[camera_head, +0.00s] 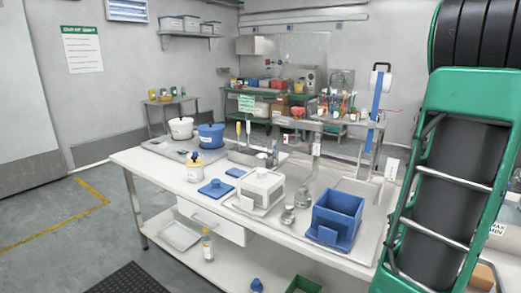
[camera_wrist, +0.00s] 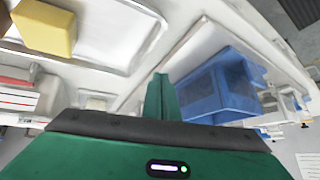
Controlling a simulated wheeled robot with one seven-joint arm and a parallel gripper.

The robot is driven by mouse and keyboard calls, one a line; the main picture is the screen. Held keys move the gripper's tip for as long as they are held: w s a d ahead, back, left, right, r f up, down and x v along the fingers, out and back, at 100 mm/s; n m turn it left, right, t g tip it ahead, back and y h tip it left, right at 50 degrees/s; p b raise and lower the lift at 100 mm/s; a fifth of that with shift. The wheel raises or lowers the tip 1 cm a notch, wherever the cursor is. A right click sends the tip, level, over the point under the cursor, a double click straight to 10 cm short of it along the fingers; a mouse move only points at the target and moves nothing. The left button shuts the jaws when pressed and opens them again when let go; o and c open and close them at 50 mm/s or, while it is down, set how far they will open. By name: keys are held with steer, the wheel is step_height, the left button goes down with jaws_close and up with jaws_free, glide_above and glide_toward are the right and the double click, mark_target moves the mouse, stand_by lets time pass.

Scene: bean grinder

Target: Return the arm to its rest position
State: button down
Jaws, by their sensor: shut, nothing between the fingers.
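My gripper (camera_wrist: 158,97) shows in the wrist view as narrow green fingers pressed together. It is shut, with nothing held between the fingertips. A blue box (camera_wrist: 218,88) appears just to the right of the fingers in that view, with a visible gap between them in the picture. The wrist picture is strongly tilted. In the head view I cannot make out the gripper; a close green and black body fills the right side and hides what is behind it.
Bottles and bins stand on lower levels. Grey floor at the left (camera_head: 60,250) is clear. A yellow block (camera_wrist: 45,28) shows in the wrist view.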

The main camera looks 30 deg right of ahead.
steer(key=a, duration=0.2)
steer(key=w+a+n+y, duration=0.1)
steer(key=a, duration=0.2)
steer(key=w+a+r+g+y, duration=0.1)
steer(key=a, duration=0.1)
steer(key=shift+w+a+r, duration=0.1)
steer(key=shift+a, duration=0.25)
steer(key=s+a+r+g+y, duration=0.1)
steer(key=s+a+r+g, duration=0.1)
steer(key=a, duration=0.7)
steer(key=s+a+r+n+g+y, duration=0.1)
steer(key=s+a+r+g, duration=0.2)
steer(key=s+a, duration=0.3)
steer(key=a+r, duration=0.1)
steer(key=a, duration=0.2)
steer(key=shift+s+r+g, duration=0.25)
steer(key=shift+s+g, duration=0.05)
